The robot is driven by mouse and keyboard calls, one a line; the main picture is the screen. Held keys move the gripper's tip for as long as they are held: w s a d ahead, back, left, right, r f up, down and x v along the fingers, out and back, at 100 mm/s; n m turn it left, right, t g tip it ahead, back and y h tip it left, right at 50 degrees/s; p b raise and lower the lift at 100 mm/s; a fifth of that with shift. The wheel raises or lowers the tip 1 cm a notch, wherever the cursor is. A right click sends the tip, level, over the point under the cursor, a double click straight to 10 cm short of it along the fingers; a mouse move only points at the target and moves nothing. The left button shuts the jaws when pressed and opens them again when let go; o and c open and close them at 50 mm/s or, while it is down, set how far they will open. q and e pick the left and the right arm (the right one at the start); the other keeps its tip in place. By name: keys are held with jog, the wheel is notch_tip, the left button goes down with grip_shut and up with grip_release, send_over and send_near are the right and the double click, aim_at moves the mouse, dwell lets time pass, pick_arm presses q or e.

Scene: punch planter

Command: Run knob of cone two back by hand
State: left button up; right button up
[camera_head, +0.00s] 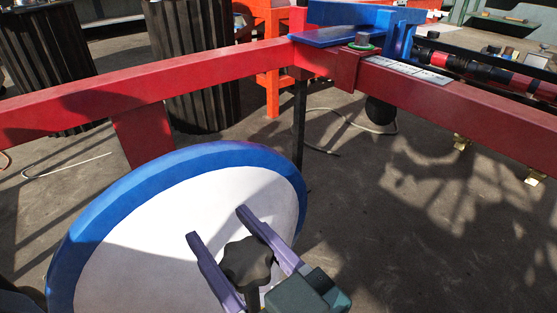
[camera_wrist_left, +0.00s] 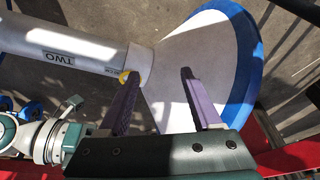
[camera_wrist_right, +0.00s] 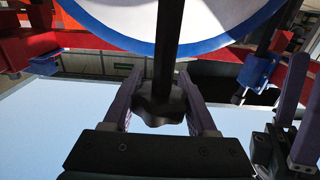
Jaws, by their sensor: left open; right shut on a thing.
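The white cone (camera_head: 150,235) with a blue rim fills the lower left of the head view. In the left wrist view the cone (camera_wrist_left: 210,45) joins a grey-white tube marked TWO (camera_wrist_left: 88,50). A black lobed knob (camera_head: 247,262) shows in front of the cone; in the right wrist view the knob (camera_wrist_right: 160,110) sits on a dark rod. My right gripper (camera_head: 216,224) has its purple fingers on either side of the knob and is shut on it. My left gripper (camera_wrist_left: 158,74) is open, its fingers over the tube end and cone, with nothing seen between them.
A red beam (camera_head: 150,82) crosses behind the cone, and another red beam (camera_head: 470,122) runs right. A blue bracket (camera_head: 340,35) sits where they meet. Dark ribbed drums (camera_head: 45,70) stand at the back left. The floor (camera_head: 400,240) at lower right is clear.

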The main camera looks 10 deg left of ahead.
aim_at(261, 282)
dwell(0.4)
jog(key=o, duration=1.4)
jog(key=shift+c, duration=0.2)
jog(key=p+v, duration=0.3)
jog(key=v, duration=0.6)
pick_arm(q)
jog(key=shift+r+p, duration=0.3)
jog(key=shift+r, duration=1.45)
pick_arm(e)
jog(key=shift+s+d, duration=0.3)
jog(key=shift+d, duration=0.1)
